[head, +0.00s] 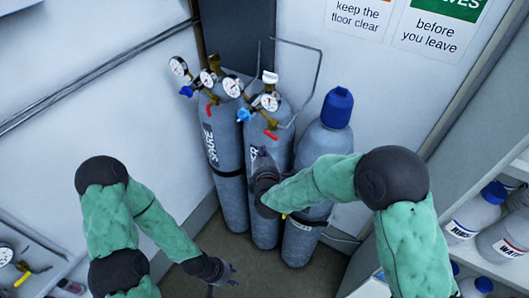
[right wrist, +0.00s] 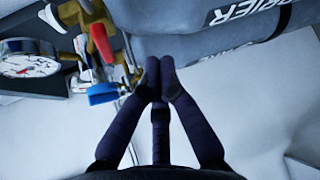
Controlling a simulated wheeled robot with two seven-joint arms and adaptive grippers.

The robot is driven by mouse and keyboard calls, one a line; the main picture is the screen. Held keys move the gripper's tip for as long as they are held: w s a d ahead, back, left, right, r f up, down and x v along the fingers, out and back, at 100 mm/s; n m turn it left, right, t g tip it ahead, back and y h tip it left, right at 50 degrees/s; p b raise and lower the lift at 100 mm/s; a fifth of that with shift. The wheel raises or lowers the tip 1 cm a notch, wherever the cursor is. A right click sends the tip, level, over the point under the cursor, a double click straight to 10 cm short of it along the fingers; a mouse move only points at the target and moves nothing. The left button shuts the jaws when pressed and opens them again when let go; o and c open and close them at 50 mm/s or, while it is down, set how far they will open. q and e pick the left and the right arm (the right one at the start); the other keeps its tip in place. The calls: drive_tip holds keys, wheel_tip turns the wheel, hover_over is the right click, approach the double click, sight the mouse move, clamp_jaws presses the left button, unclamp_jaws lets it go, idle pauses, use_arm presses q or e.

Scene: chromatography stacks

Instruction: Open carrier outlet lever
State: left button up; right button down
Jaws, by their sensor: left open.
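The carrier cylinder (head: 266,210) is the grey middle one of three in the head view; its partly cut label shows in the right wrist view (right wrist: 243,12). Its red outlet lever (head: 271,134) sits on the brass valve below the gauges, and a red lever also shows in the right wrist view (right wrist: 101,43). A blue knob (right wrist: 103,93) is near it. My right gripper (head: 262,156) is in front of the carrier cylinder, just below the lever; its fingers (right wrist: 160,70) are together, empty and apart from the lever. My left gripper (head: 224,277) is open and empty, low over the floor.
The spare cylinder (head: 225,170) with its own gauges and red lever (head: 209,109) stands at left. A blue-capped cylinder (head: 322,145) stands at right. A bent metal tube (head: 318,75) rises behind. Shelves with bottles (head: 470,215) are at far right. The floor at front is clear.

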drive_tip(key=s+a+r, duration=0.1)
drive_tip(key=s+r, duration=0.3)
drive_tip(key=s, duration=0.1)
drive_tip(key=shift+a, duration=0.3)
drive_tip(key=shift+r, duration=0.1)
